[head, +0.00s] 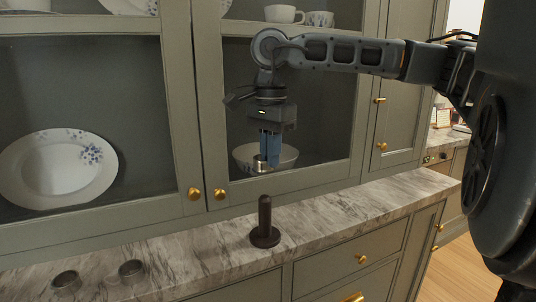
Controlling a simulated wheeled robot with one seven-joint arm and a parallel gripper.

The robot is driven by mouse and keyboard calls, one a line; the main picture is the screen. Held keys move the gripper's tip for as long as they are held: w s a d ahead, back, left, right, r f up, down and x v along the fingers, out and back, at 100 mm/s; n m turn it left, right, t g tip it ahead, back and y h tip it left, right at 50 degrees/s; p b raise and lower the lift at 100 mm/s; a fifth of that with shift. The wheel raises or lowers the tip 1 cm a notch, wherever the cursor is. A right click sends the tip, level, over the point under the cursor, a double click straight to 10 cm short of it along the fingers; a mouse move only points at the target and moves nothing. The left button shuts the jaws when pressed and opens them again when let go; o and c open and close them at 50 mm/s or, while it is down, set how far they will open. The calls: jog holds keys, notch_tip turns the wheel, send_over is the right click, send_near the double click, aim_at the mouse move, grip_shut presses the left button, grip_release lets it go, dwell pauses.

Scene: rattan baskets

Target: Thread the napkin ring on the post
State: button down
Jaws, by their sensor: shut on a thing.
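The dark brown post (264,212) stands upright on its round base on the marble counter in the head view. My gripper (266,158) points down above the post, its blue fingers shut on a small metallic napkin ring (260,166). The held ring is above the post's top, apart from it in the picture; its exact alignment in depth I cannot tell. Two more grey rings, one at the far left (66,281) and one beside it (131,269), lie on the counter at the lower left.
A grey-green cabinet with glass doors (205,110) and brass knobs rises behind the marble counter (335,212). A white bowl (288,156), a patterned plate (55,170) and cups (285,14) are inside it. The counter right of the post is clear.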

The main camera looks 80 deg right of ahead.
dwell(0.3)
jog(key=shift+f+b, duration=0.15)
jog(key=shift+b, duration=0.5)
notch_tip(320, 180, down, 6)
jog(key=b, duration=0.5)
jog(key=shift+r+b, duration=0.2)
jog(key=shift+b, duration=0.85)
dwell(1.4)
jog(key=shift+f+b, duration=1.1)
jog(key=c, duration=1.2)
grip_release()
jog(key=shift+s, duration=0.1)
jog(key=shift+f, duration=0.1)
